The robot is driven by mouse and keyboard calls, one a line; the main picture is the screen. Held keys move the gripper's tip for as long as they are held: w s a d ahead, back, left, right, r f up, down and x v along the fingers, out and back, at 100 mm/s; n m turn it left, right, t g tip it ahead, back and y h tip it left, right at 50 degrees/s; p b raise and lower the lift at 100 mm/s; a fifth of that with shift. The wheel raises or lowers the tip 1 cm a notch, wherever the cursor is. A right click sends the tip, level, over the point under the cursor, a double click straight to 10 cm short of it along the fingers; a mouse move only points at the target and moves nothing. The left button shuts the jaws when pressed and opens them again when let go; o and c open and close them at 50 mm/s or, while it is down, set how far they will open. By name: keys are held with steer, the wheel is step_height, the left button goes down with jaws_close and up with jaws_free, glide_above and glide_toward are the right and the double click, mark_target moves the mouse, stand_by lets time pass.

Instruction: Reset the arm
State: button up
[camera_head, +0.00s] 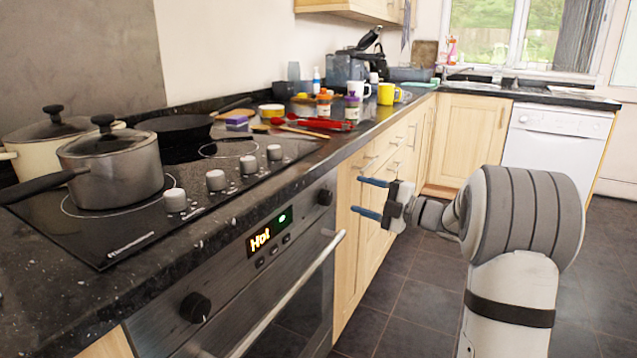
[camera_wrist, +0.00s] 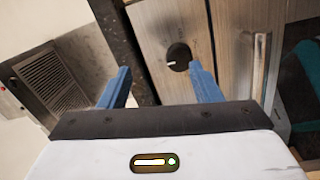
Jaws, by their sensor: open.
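My gripper (camera_head: 366,198) is in front of the oven and the wooden cupboards, below the counter's level. Its two blue fingers are apart and nothing is between them in the head view. In the wrist view the open fingers of my gripper (camera_wrist: 158,80) point toward a panel with a round dark knob (camera_wrist: 179,56). My white and grey arm reaches in from the right, over the floor.
A black granite counter (camera_head: 205,232) runs along the left. Pots (camera_head: 111,167) stand on the hob, and red utensils (camera_head: 325,124) and mugs (camera_head: 388,93) lie farther back. The oven handle (camera_head: 290,295) sticks out. The tiled floor (camera_head: 410,285) is clear.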

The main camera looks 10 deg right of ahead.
step_height(320, 180, up, 13)
steer(key=w+m+t+h+p, duration=0.1)
steer(key=m+t+h+p, duration=0.3)
steer(key=m+h+p, duration=0.4)
steer(key=s+d+r+m+g+h+p, duration=0.1)
steer(key=s+d+r+m+h+p, duration=0.1)
steer(key=s+r+m+h+p, duration=0.45)
steer(key=s+a+m+g+p, duration=0.2)
steer(key=s+m+g+p, duration=0.1)
steer(key=s, duration=0.7)
steer(key=s+a+m+g+p, duration=0.3)
steer(key=s+m+g+p, duration=0.1)
steer(key=s+p, duration=0.4)
steer(key=s+a+m+g+p, duration=0.3)
steer(key=s+m+g+p, duration=0.1)
steer(key=s, duration=0.7)
steer(key=shift+s+a+r+g+p, duration=0.2)
steer(key=shift+s+g+p, duration=0.2)
steer(key=shift+g+p, duration=0.3)
steer(key=shift+d, duration=0.1)
steer(key=shift+c, duration=0.5)
